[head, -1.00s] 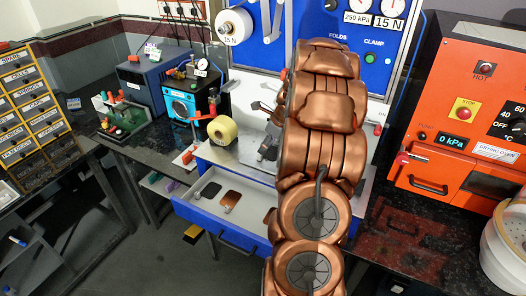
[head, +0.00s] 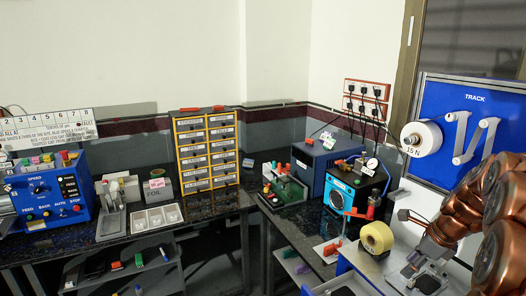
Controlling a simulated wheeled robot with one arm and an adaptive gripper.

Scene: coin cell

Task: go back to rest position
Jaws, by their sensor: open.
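My copper-coloured arm comes in from the right edge of the head view. My gripper (head: 422,262), grey and dark, is at its end, low over the pale work surface of the blue winding machine (head: 462,92). Its fingers are small and partly hard to make out against the machine's fittings. It is open, and I see nothing held in it. The machine's open blue drawer (head: 345,284) is at the bottom edge, partly cut off.
A black-and-blue device (head: 352,192) and a blue box (head: 318,160) stand on the dark bench left of my gripper. A yellow drawer cabinet (head: 208,150), white trays (head: 157,218) and a blue control machine (head: 55,195) are farther left. The floor between the benches looks clear.

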